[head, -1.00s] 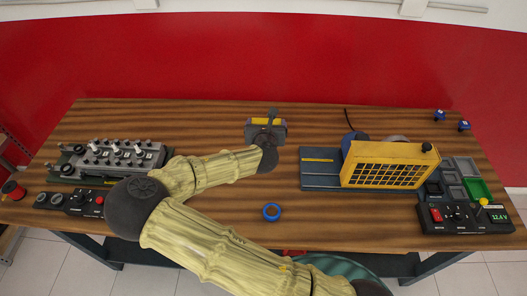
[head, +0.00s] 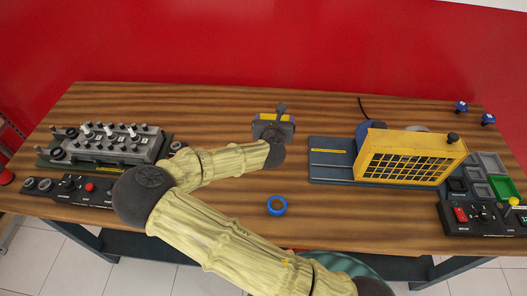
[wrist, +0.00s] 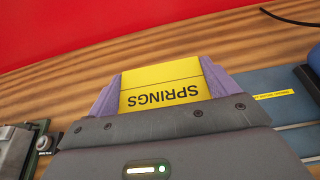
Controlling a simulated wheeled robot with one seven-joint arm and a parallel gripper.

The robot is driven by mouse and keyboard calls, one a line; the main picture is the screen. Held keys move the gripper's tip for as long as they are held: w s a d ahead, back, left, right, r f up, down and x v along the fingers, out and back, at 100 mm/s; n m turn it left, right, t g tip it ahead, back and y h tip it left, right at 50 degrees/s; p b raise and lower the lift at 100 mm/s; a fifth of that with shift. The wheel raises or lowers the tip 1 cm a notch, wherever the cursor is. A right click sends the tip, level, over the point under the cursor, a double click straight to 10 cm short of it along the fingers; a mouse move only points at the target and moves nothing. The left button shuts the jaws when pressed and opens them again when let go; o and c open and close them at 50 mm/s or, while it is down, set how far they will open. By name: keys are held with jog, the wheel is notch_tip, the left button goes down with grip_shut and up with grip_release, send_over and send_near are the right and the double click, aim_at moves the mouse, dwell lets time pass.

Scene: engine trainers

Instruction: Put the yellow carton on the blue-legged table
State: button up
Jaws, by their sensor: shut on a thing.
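The yellow carton (wrist: 163,88), marked SPRINGS upside down in the wrist view, is between the purple pads of my gripper (wrist: 160,92). The gripper is shut on it. In the head view my gripper (head: 273,120) is over the middle back of a wooden-topped table (head: 215,112), and a yellow strip of the carton shows there. I cannot tell whether the carton touches the tabletop. The table's legs (head: 88,243) look dark blue-grey. No other table is in clear view.
A yellow-grilled unit on a blue base (head: 330,172) stands right of my gripper. A grey engine block (head: 108,142) stands at left. A blue ring (head: 277,206) lies near the front. Control boxes (head: 480,215) sit at the right. Bare wood lies around the gripper.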

jog(key=shift+f, duration=0.1)
jog(key=shift+f+p, duration=0.3)
jog(key=shift+f, duration=2.85)
jog(key=shift+f, duration=0.1)
notch_tip(320, 180, down, 4)
jog(key=shift+w+r, duration=0.1)
jog(key=shift+r, duration=0.1)
jog(key=shift+f, duration=0.15)
jog(key=o, duration=1)
